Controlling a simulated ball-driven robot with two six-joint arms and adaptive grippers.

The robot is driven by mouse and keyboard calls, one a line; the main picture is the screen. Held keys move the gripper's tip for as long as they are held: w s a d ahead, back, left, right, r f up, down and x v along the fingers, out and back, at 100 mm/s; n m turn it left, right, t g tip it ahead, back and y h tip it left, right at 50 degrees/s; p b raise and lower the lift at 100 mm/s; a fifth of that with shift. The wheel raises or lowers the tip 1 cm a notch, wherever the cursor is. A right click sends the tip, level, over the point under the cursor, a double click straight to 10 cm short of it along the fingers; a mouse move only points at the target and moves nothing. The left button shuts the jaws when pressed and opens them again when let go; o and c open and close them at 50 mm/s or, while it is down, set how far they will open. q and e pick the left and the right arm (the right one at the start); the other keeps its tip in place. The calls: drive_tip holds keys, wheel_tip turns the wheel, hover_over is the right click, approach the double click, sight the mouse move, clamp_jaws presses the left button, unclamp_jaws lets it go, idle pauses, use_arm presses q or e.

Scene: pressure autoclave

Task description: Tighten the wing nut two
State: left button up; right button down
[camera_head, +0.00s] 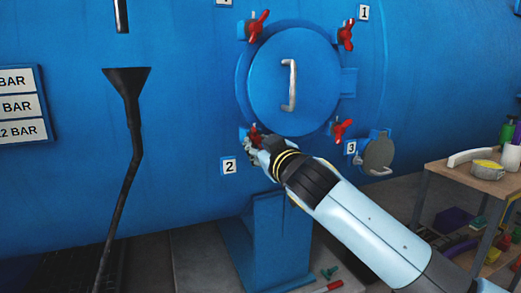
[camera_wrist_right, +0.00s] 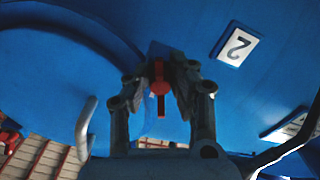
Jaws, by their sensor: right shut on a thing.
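Wing nut two is red and sits at the lower left of the round blue hatch (camera_head: 268,82), beside the white label 2 (camera_head: 229,166). My right gripper (camera_head: 254,143) reaches it from the lower right and hides most of it in the head view. In the right wrist view the red wing nut (camera_wrist_right: 159,88) stands between the two fingers of the right gripper (camera_wrist_right: 161,80), which are shut on it. The label 2 (camera_wrist_right: 235,44) is to the right there. My left gripper is not in view.
Other red wing nuts sit at label 1 (camera_head: 363,13), label 3 (camera_head: 351,147) and the upper left (camera_head: 257,25). The hatch has a pale handle (camera_head: 291,85). A wooden table (camera_head: 485,181) with items stands at the right. A black funnel pipe (camera_head: 131,140) stands at the left.

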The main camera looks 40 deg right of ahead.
drive_tip(key=m, duration=0.2)
drive_tip(key=m+b, duration=0.1)
drive_tip(key=m, duration=0.1)
drive_tip(key=shift+a+f, duration=0.15)
drive_tip(key=shift+f, duration=0.1)
drive_tip(key=shift+m, duration=0.4)
drive_tip(key=c, duration=1.2)
unclamp_jaws()
drive_tip(key=shift+r, duration=0.1)
drive_tip(key=shift+o, duration=0.2)
drive_tip(key=v, duration=1.2)
drive_tip(key=shift+a+r, duration=0.1)
